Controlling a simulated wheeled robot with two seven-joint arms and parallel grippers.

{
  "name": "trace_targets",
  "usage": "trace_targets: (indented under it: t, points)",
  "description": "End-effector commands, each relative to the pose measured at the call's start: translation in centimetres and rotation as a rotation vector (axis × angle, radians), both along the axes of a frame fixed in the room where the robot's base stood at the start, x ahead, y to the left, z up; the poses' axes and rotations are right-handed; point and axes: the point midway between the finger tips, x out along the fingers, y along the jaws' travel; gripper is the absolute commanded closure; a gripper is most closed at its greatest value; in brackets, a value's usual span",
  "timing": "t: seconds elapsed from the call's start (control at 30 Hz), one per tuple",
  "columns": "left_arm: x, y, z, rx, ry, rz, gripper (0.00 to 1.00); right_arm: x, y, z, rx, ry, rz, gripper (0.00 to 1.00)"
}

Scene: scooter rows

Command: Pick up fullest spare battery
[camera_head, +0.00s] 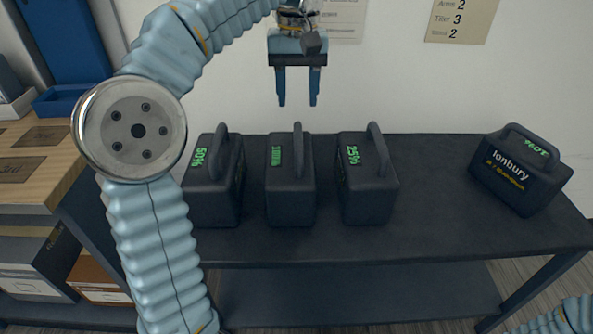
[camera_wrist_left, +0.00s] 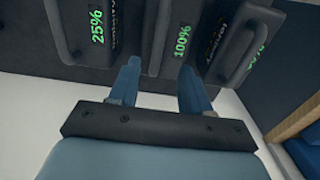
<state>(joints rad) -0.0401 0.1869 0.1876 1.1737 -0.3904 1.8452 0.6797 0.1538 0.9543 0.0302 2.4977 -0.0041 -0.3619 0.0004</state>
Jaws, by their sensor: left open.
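Three dark batteries with top handles stand in a row on the dark table. The left one (camera_head: 228,200) reads 50%, the middle one (camera_head: 291,200) shows green digits, and the third (camera_head: 368,200) reads 25%. In the left wrist view the middle one (camera_wrist_left: 164,35) reads 100%, with the 25% one (camera_wrist_left: 75,35) to its left. A fourth battery (camera_head: 520,180), marked Ionbury, stands apart, turned, at the right; its green digits are hard to read. My left gripper (camera_head: 298,103) is open and empty, above the 100% battery's handle, fingers pointing down. My right gripper is out of view.
The table (camera_head: 430,215) is clear between the 25% battery and the Ionbury one. A white wall (camera_head: 400,85) with posted papers stands close behind. A wooden-topped unit (camera_head: 45,165) with boxes below adjoins at left. A lower shelf (camera_head: 360,295) is empty.

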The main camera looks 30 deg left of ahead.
Motion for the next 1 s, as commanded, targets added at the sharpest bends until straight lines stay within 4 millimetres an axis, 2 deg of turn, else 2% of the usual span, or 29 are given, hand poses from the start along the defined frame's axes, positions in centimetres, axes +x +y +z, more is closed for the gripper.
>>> trace_targets:
  t: [0.03,0.2,0.43,0.63,0.77,1.0]
  points:
    - [-0.1,0.1,-1.7,0.001,0.003,0.001,0.52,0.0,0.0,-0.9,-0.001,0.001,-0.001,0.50]
    - [0.0,0.1,-4.8,0.001,0.002,0.001,0.52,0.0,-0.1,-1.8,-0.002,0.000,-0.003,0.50]
    - [0.1,0.1,-6.7,0.001,0.001,0.002,0.52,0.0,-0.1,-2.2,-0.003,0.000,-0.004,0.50]
    - [0.5,0.1,-10.0,0.001,0.003,0.002,0.52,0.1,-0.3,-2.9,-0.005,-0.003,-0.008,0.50]
    - [0.5,0.1,-11.1,0.000,0.001,0.002,0.52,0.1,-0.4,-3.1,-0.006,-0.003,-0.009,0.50]
    - [0.5,0.1,-11.2,0.000,0.000,0.001,0.54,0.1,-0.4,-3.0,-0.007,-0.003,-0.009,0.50]
